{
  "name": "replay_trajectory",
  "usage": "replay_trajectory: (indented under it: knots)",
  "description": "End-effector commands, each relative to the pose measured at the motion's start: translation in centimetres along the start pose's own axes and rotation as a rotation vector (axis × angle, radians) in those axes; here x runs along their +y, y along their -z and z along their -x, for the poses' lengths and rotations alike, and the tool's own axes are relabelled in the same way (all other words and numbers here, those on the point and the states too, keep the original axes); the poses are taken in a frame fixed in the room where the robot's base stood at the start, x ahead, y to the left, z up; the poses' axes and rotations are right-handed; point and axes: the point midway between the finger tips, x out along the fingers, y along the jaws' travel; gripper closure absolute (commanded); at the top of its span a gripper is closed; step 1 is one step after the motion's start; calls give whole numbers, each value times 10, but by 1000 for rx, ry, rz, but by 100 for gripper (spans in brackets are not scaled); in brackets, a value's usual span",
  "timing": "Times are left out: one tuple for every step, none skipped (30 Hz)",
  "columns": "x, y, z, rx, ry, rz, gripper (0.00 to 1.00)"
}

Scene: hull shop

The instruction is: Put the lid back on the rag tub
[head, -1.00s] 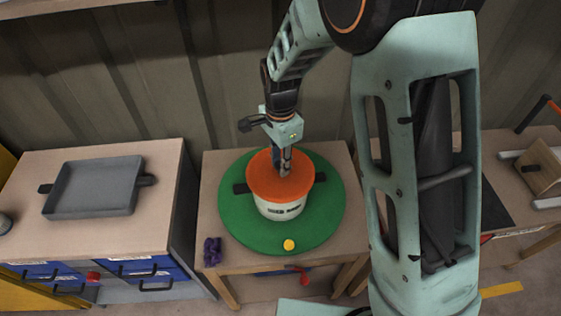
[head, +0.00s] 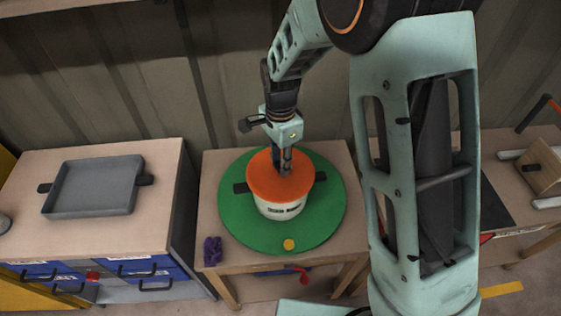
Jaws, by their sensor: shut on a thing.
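The rag tub (head: 281,211) is white with dark lettering and stands upright on a round green mat (head: 240,225). The orange lid (head: 265,182) is at the tub's top and looks level. From this view I cannot tell whether it is seated on the rim or held just over it. My gripper (head: 286,168) points down over the lid's middle and is shut on the lid's top, where the fingers hide the part they hold. Dark handles show on both sides of the tub.
A yellow round thing (head: 289,244) lies on the mat's front. A purple cloth (head: 212,251) lies at the table's front left corner. A grey tray (head: 95,187) sits on the left cabinet (head: 150,225). A wooden block (head: 545,167) stands on the right bench.

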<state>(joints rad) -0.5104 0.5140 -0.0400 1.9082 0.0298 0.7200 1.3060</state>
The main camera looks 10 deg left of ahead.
Motion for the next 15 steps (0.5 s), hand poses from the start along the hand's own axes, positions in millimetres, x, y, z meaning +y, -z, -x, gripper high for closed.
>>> replay_trajectory:
  knots:
    - [0,0,0,0,0,0,100]
    - [0,0,0,0,1,0,100]
    - [0,0,0,0,1,0,100]
    - [0,0,0,0,1,0,100]
    - [0,0,0,0,1,0,76]
    - [0,0,0,0,1,0,72]
    - [0,0,0,0,1,0,68]
    - [0,0,0,0,1,0,65]
    - [0,0,0,0,1,0,61]
    - [0,0,0,0,1,0,58]
    - [0,0,0,0,1,0,58]
    - [0,0,0,0,1,0,58]
    - [0,0,0,0,0,0,58]
    - [0,0,0,0,0,0,58]
    - [0,0,0,0,0,0,58]
